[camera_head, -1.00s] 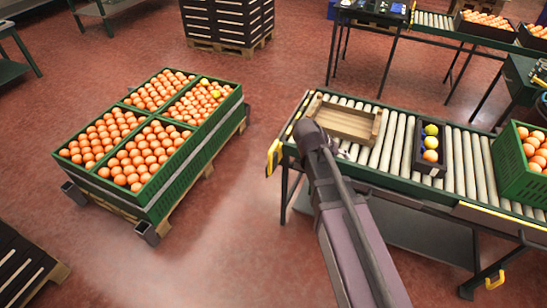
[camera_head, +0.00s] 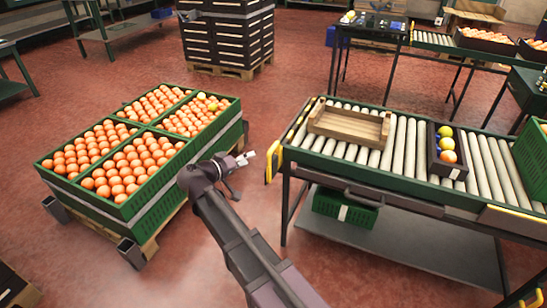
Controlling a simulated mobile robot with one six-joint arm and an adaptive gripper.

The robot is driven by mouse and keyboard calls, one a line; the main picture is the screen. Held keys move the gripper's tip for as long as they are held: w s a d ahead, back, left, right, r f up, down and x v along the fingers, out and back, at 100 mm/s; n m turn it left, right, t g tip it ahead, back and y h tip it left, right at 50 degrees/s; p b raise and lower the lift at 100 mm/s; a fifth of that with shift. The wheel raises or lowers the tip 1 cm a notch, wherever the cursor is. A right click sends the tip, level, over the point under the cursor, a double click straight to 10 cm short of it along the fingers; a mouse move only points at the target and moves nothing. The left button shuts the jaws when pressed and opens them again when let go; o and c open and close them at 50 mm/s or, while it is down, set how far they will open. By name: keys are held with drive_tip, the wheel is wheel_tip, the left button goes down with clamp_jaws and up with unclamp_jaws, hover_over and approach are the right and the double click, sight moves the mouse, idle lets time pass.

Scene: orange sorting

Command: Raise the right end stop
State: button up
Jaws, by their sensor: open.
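The roller conveyor (camera_head: 408,145) stands at the right, with a yellow and black piece (camera_head: 273,163) on its left end. Another yellow piece (camera_head: 535,297) shows in part at the lower right edge. I cannot tell for sure which of them is an end stop, or whether either is raised. My gripper (camera_head: 247,163) is open and empty. In the picture it lies just left of the conveyor's left end, over the floor gap beside the orange bin.
An empty wooden crate (camera_head: 318,124) and a dark tray (camera_head: 435,165) with several fruits sit on the rollers. A green crate (camera_head: 325,207) is on the lower shelf. A green bin (camera_head: 182,165) of oranges stands left. Red floor (camera_head: 330,275) is open in front.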

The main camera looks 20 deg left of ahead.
sight(273, 146)
drive_tip(key=shift+s+a, duration=0.3)
drive_tip(key=shift+a, duration=0.25)
drive_tip(key=shift+w+f, duration=0.1)
drive_tip(key=b+x, duration=0.3)
drive_tip(key=x, duration=1)
drive_tip(key=shift+w+d, duration=0.1)
drive_tip(key=shift+w, duration=0.25)
clamp_jaws()
